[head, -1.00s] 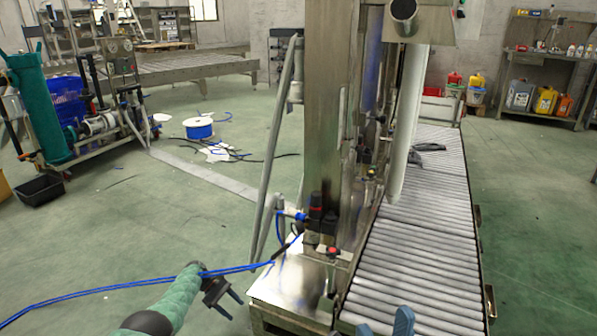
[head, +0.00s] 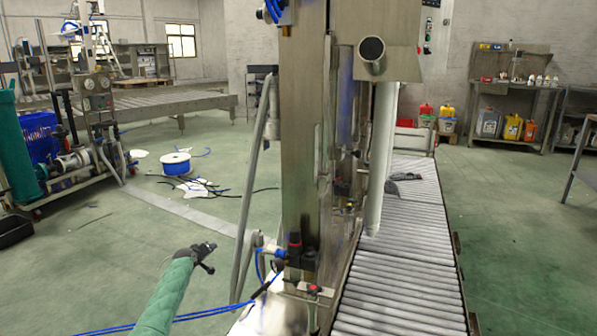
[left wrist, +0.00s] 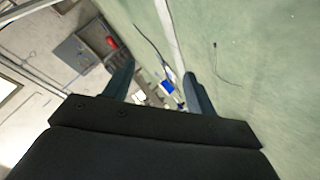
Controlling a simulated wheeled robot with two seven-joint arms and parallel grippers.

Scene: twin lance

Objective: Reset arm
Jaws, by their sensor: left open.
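My left arm, in a green sleeve, comes in from the bottom left of the head view. Its black left gripper (head: 205,252) is raised over the open floor, left of the steel machine column (head: 301,130). In the left wrist view the two fingers of the left gripper (left wrist: 160,88) stand wide apart with nothing between them. The floor and distant equipment show past them. My right gripper is not in the head view now.
A roller conveyor (head: 405,270) runs along the machine's right side. Blue hoses (head: 200,317) pass by my left arm to the machine. A blue cable spool (head: 175,163) sits on the floor behind. Floor left of the machine is mostly clear.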

